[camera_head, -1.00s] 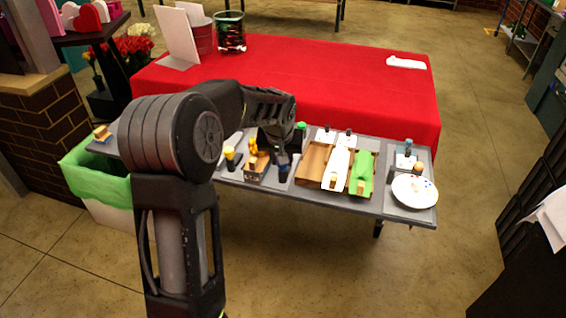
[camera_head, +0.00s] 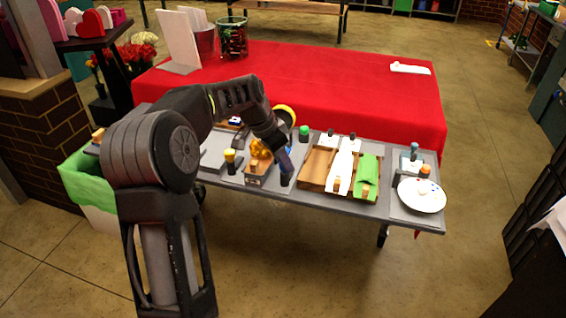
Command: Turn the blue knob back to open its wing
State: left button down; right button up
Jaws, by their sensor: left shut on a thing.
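My left arm reaches in from the left. Its gripper (camera_head: 282,154) points down over the middle of the grey table and is shut at the blue knob (camera_head: 286,164). The gripper hides much of the knob, and its turn angle cannot be told. A dark base (camera_head: 287,180) shows below. A small wooden box (camera_head: 257,174) with an orange-gold piece on top stands just left of the gripper. I cannot make out the wing clearly. My right gripper is not in view.
A yellow knob (camera_head: 229,155) stands to the left, a green knob (camera_head: 304,131) behind to the right. A wooden tray (camera_head: 315,168) with white and green pieces lies right of the gripper, a white plate (camera_head: 421,196) farther right. A red-covered table (camera_head: 340,85) is behind.

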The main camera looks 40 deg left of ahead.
pick_arm(q)
jog(key=shift+m, duration=0.6)
jog(key=c, duration=1.1)
grip_release()
jog(key=shift+a+r, duration=0.1)
jog(key=v, duration=0.7)
jog(key=shift+a+r+b, duration=0.15)
jog(key=shift+r+b, duration=0.1)
jog(key=shift+b, duration=0.05)
jog(key=shift+s, duration=0.1)
